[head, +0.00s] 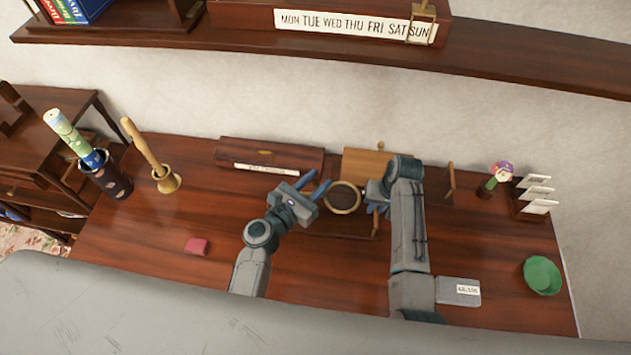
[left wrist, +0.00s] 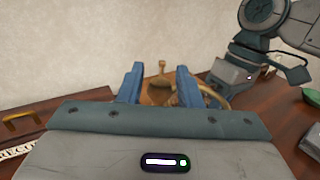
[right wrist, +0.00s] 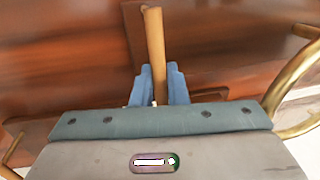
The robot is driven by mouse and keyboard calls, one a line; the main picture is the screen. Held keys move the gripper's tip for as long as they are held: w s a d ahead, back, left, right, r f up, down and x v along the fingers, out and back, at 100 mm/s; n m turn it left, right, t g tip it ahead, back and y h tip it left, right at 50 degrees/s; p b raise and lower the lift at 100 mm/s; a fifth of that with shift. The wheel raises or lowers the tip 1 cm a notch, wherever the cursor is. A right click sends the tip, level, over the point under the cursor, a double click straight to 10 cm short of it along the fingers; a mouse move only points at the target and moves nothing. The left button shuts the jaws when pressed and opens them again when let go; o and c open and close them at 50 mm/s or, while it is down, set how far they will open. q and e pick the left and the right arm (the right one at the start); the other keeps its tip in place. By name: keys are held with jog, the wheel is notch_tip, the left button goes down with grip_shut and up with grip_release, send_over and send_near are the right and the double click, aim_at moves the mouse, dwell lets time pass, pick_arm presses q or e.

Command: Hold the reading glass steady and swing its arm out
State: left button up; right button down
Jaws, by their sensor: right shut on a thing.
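The reading glass shows as a round brass ring (head: 345,213) standing above the desk between my two grippers in the head view. Its curved rim also shows in the left wrist view (left wrist: 215,93) and at the right of the right wrist view (right wrist: 281,85). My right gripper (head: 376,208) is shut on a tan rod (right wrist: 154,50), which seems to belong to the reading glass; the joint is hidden. My left gripper (head: 319,188) is open and empty just left of the ring, its fingers apart in the left wrist view (left wrist: 158,88).
A wooden box (head: 270,154) and a tan wooden piece (head: 365,163) stand at the desk's back. A brass mortar (head: 167,181) and dark holder (head: 113,182) are left, a red block (head: 196,246) in front. A green bowl (head: 542,275) and grey box (head: 450,290) are right.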

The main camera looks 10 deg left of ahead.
pick_arm(q)
grip_shut()
jog(key=s+a+m+g+h, duration=0.2)
jog(key=s+m+g+h, duration=0.1)
jog(key=m+g, duration=0.5)
jog(key=s+a+m+g+h, duration=0.3)
jog(key=m+g, duration=0.5)
jog(key=g, duration=0.6)
jog(key=shift+s+a+h, duration=0.15)
jog(key=shift+s+h, duration=0.2)
jog(key=shift+h, duration=0.35)
jog(key=shift+o, duration=1.5)
grip_release()
